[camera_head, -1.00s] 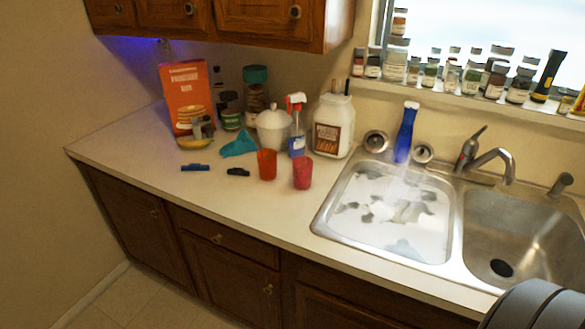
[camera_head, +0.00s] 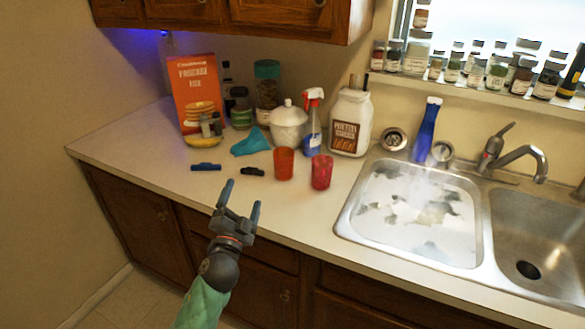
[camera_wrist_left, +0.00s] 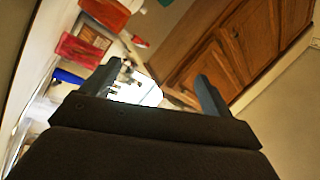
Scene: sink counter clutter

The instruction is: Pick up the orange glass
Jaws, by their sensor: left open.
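The orange glass (camera_head: 284,163) stands upright on the counter, left of the red glass (camera_head: 321,172) with a small gap between them. My left gripper (camera_head: 241,194) is open and empty at the counter's front edge, to the left of and nearer than the orange glass, not touching it. In the left wrist view, the orange glass (camera_wrist_left: 106,12) shows at the top left, partly cut off by the frame edge, with the red glass (camera_wrist_left: 78,50) below it. The wrist view's two fingers (camera_wrist_left: 157,78) are spread apart with nothing between them. My right gripper is not in view.
Behind the glasses stand a white lidded jar (camera_head: 288,125), a spray bottle (camera_head: 312,125) and a large white canister (camera_head: 350,122). A teal cloth (camera_head: 251,143) and a black clip-like item (camera_head: 252,171) lie left. The sink (camera_head: 345,222) is to the right.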

